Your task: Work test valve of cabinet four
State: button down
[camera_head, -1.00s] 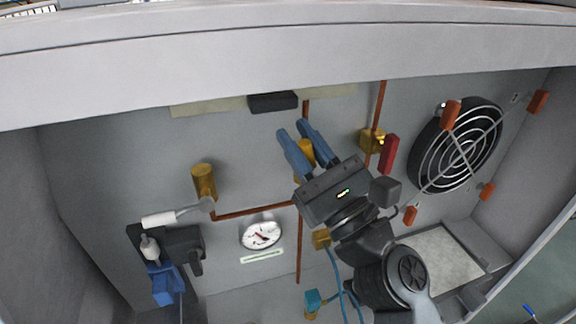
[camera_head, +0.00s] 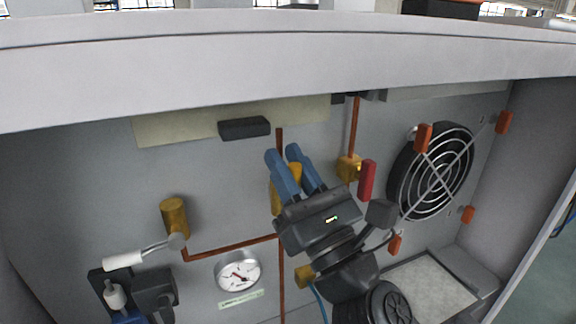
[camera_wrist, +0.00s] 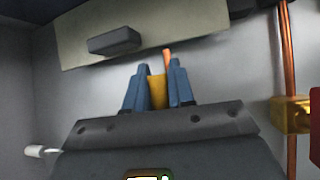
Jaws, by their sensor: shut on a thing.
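My gripper (camera_head: 284,153) reaches up to the cabinet's back wall, its two blue fingers closed around a yellow valve part (camera_head: 276,201) on the vertical copper pipe. In the wrist view the yellow valve part (camera_wrist: 157,92) sits between the blue fingers (camera_wrist: 157,68), with the pipe rising behind it. The fingers and palm hide much of this part, and no handle on it can be made out. A second brass valve (camera_head: 174,217) with a white-gripped lever (camera_head: 124,260) is at the left. A brass fitting with a red handle (camera_head: 367,180) is to the right of my gripper.
A round gauge (camera_head: 239,271) is low on the back wall, left of my arm. A fan (camera_head: 430,172) with orange brackets is at the right. A black block (camera_head: 244,128) is above the fingers. The cabinet's top edge (camera_head: 290,60) crosses in front.

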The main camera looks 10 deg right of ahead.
aim_at(299, 185)
jog(key=c, duration=1.1)
grip_release()
jog(key=shift+o, duration=0.2)
jog(key=shift+d, duration=0.1)
jog(key=shift+b+v, duration=1.6)
jog(key=shift+v, duration=2.3)
jog(key=shift+f, duration=0.15)
